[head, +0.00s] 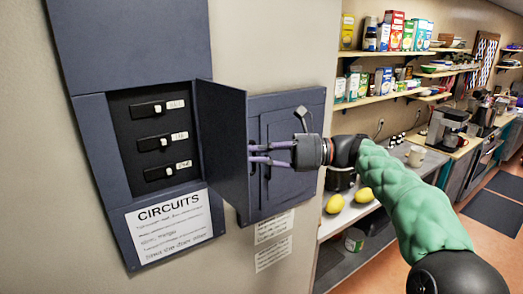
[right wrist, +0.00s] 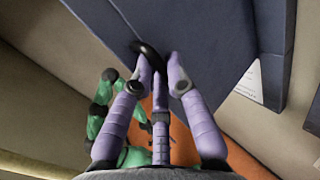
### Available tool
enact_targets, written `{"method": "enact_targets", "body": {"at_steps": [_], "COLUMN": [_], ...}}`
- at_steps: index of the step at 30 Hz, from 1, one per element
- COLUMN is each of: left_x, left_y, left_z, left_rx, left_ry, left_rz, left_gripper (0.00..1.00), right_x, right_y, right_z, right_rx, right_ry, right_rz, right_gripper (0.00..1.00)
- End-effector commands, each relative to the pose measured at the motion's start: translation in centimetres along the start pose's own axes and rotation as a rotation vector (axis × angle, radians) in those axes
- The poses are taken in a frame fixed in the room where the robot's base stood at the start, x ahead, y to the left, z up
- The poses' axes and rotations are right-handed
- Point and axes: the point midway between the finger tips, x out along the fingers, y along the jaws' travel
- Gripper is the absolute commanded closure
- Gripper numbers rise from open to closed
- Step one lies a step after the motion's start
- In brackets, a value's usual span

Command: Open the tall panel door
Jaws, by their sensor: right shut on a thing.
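The tall panel door (head: 222,145) is blue-grey and stands swung out from the circuit panel (head: 90,110), along the right side of its opening. The breaker recess is exposed. My right gripper (head: 252,153) reaches in from the right to the door's outer edge. In the right wrist view, my right gripper (right wrist: 160,62) is shut on a black curved handle (right wrist: 146,48) on the door's face (right wrist: 225,35). The handle is hidden behind the door in the head view. My left gripper is not in view.
Three black switches (head: 158,140) sit in the recess, above a CIRCUITS sign (head: 170,228). A second blue-grey wall panel (head: 312,105) is close behind the door. Shelves (head: 390,98) and a counter with yellow fruit (head: 365,195) stand to the right.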

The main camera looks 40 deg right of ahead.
Motion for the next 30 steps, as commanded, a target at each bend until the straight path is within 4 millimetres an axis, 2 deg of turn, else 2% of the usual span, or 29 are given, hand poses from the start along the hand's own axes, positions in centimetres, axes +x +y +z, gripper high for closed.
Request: {"method": "enact_targets", "body": {"at_steps": [9, 10, 12, 24, 30], "left_x": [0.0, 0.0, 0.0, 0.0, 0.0], "left_y": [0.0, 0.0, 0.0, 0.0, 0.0], "left_z": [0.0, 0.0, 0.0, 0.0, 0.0], "left_rx": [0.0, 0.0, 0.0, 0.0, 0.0], "left_ry": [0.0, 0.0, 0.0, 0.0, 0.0], "left_rz": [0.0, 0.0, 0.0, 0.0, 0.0], "left_gripper": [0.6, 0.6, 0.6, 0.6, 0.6], "right_x": [0.1, 0.1, 0.1, -0.1, -2.2], "right_y": [-0.1, -0.1, -0.1, -0.1, -0.1], "right_z": [0.4, 0.4, 0.4, 0.5, 0.4], "right_rx": [-0.004, -0.004, -0.004, -0.006, -0.006], "right_ry": [-0.008, -0.008, -0.008, -0.008, -0.007], "right_rz": [-0.005, -0.005, -0.005, -0.006, -0.007], "right_gripper": [1.0, 0.81, 0.61, 0.6, 0.6]}}
